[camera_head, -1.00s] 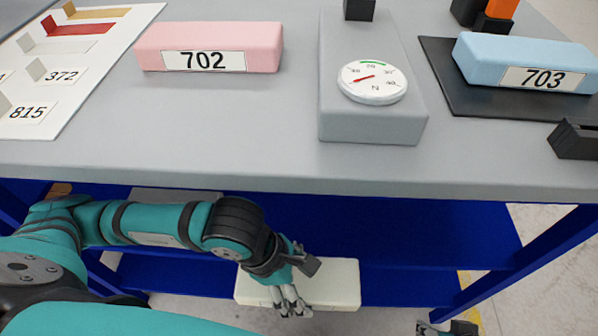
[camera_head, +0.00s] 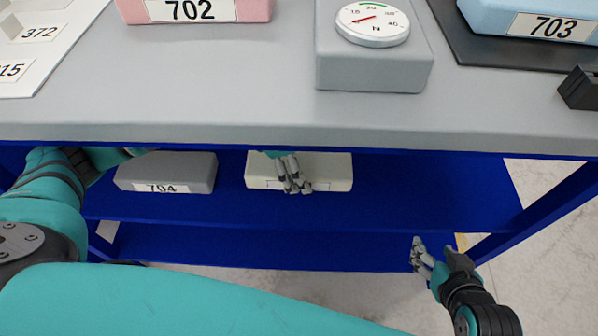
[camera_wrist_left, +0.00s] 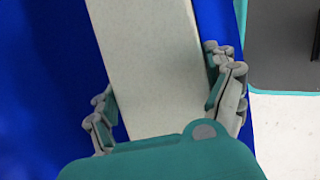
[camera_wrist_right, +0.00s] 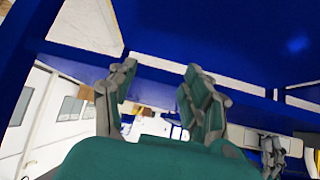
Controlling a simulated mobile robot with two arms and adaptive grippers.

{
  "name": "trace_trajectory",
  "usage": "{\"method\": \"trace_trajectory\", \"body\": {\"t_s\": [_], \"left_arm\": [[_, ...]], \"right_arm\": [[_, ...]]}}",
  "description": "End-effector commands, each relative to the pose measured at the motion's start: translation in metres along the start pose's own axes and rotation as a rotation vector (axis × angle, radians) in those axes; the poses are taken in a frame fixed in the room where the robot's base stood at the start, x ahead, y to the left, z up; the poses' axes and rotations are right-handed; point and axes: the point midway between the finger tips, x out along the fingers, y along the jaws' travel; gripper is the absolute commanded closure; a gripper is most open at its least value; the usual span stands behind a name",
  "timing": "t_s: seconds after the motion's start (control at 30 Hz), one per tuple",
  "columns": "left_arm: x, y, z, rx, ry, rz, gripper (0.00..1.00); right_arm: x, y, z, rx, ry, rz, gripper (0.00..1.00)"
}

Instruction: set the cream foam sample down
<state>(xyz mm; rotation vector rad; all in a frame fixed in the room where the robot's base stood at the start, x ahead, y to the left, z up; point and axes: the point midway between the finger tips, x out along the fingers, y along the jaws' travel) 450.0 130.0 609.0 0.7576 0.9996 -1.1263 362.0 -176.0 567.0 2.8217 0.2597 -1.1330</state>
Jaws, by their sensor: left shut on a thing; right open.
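The cream foam sample (camera_head: 330,172) is under the table top, at the blue lower shelf (camera_head: 420,190). My left gripper (camera_head: 292,176) is shut on it, with fingers over its front and most of its label covered. In the left wrist view the cream foam (camera_wrist_left: 150,60) lies between the two fingers (camera_wrist_left: 168,100). I cannot tell whether its underside touches the shelf. My right gripper (camera_head: 422,256) is open and empty, in front of the shelf at lower right; its spread fingers also show in the right wrist view (camera_wrist_right: 160,85).
A grey foam block labelled 704 (camera_head: 165,170) sits on the shelf just left of the cream one. The table top edge (camera_head: 300,132) overhangs both. Shelf to the right is clear. Above are pink 702 (camera_head: 240,10), a dial gauge device (camera_head: 372,70) and blue 703 (camera_head: 490,18).

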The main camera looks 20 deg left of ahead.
Motion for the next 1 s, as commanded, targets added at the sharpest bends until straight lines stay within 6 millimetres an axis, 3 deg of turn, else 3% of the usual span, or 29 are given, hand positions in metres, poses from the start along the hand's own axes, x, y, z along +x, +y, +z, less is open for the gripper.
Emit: {"method": "trace_trajectory", "body": {"t_s": [0.03, 0.2, 0.53, 0.57, 0.67, 1.0], "left_arm": [[0.011, -0.002, -0.005, -0.001, 0.003, -0.005, 0.31], [0.024, -0.002, -0.010, 0.000, 0.001, -0.003, 0.31], [0.025, -0.002, -0.011, 0.001, 0.002, -0.002, 0.31], [0.025, -0.002, -0.011, 0.001, 0.002, -0.002, 0.11], [0.025, -0.002, -0.011, 0.001, 0.002, -0.002, 0.00], [0.023, -0.001, -0.010, 0.000, 0.001, -0.002, 0.00]], "right_arm": [[0.004, -0.001, -0.007, -0.001, 0.044, -0.003, 0.50], [0.005, -0.004, -0.028, -0.002, 0.148, -0.008, 0.50], [0.005, -0.004, -0.032, -0.002, 0.167, -0.009, 0.50], [0.004, -0.004, -0.033, -0.002, 0.169, -0.009, 0.50], [0.004, -0.004, -0.033, -0.002, 0.168, -0.009, 0.50], [0.004, -0.004, -0.032, -0.002, 0.159, -0.009, 0.50]]}}
